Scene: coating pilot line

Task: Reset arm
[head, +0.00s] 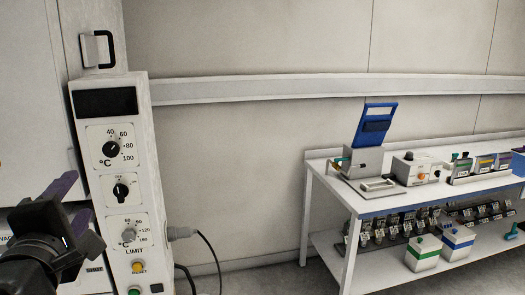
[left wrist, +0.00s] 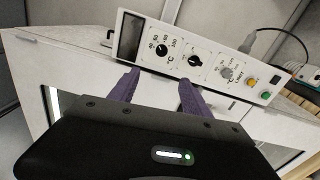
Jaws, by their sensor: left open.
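My left gripper (head: 68,212) is at the lower left of the head view, in front of the oven's control panel (head: 145,205) and to its left. In the left wrist view its two purple fingers (left wrist: 157,88) are spread apart with nothing between them. They point at the white panel (left wrist: 213,72), which appears tilted there. The panel carries a dark display, temperature knobs, a LIMIT dial, a yellow reset button (head: 138,267) and a green button. My right gripper is not in view.
A white oven body (head: 30,90) with a door handle (head: 103,48) stands at the left. A plug and black cable (head: 208,243) leave the panel's right side. A white bench (head: 330,185) at the right holds a blue-lidded device (head: 375,125) and several boxes. Bare wall lies between.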

